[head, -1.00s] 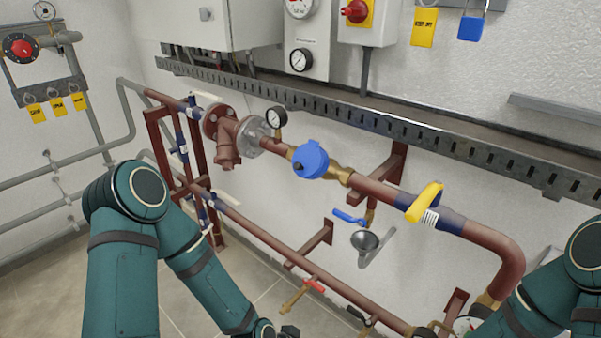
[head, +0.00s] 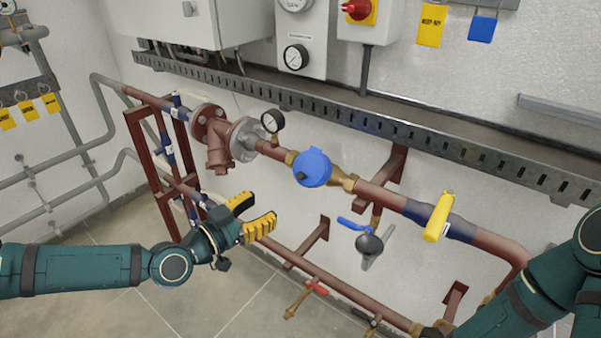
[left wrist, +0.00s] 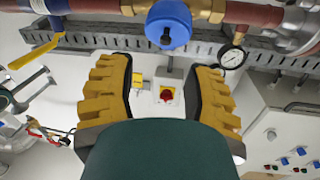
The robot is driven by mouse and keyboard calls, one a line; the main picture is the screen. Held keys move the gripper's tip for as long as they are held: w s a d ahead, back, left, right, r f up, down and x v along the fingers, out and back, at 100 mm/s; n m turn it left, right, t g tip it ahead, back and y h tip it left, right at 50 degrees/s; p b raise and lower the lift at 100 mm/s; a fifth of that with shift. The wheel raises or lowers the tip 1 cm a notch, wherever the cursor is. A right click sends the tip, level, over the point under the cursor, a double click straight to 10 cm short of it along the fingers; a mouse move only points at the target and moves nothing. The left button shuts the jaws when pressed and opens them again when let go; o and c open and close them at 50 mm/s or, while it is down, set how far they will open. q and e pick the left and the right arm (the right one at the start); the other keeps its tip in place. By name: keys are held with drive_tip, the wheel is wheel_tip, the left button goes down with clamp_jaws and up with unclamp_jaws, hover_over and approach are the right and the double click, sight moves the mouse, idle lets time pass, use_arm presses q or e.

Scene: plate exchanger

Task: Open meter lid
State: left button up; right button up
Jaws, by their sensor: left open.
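The meter is fitted in the upper red pipe, and its round blue lid (head: 312,168) is down over it. In the left wrist view the blue lid (left wrist: 169,22) is at the top, beyond and between the fingers. My left gripper (head: 259,213) has yellow ridged fingers, which are apart with nothing between them. It is below and to the left of the meter in the head view, not touching it. In the left wrist view both fingers of the left gripper (left wrist: 160,88) show spread apart. My right arm is at the lower right edge of the head view, and its gripper is not visible.
A pressure gauge (head: 272,122) stands on the pipe left of the meter. A yellow handle (head: 439,217) and a blue-handled valve (head: 353,224) are to the right. A slotted metal tray (head: 400,130) runs along the wall above. A lower red pipe (head: 320,275) passes below.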

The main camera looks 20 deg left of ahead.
sight(298, 177)
use_arm(q)
drive_tip(key=b+x, duration=0.1)
drive_tip(key=x, duration=0.3)
drive_tip(key=r+b+x, duration=0.1)
drive_tip(key=x, duration=0.3)
drive_tip(key=b+x, duration=0.1)
drive_tip(key=x, duration=0.2)
drive_tip(key=shift+w+a+r+b, duration=0.2)
drive_tip(key=shift+w+r+b, duration=0.15)
drive_tip(key=shift+w, duration=0.25)
drive_tip(key=shift+w+d, duration=0.25)
drive_tip(key=shift+w, duration=0.4)
clamp_jaws()
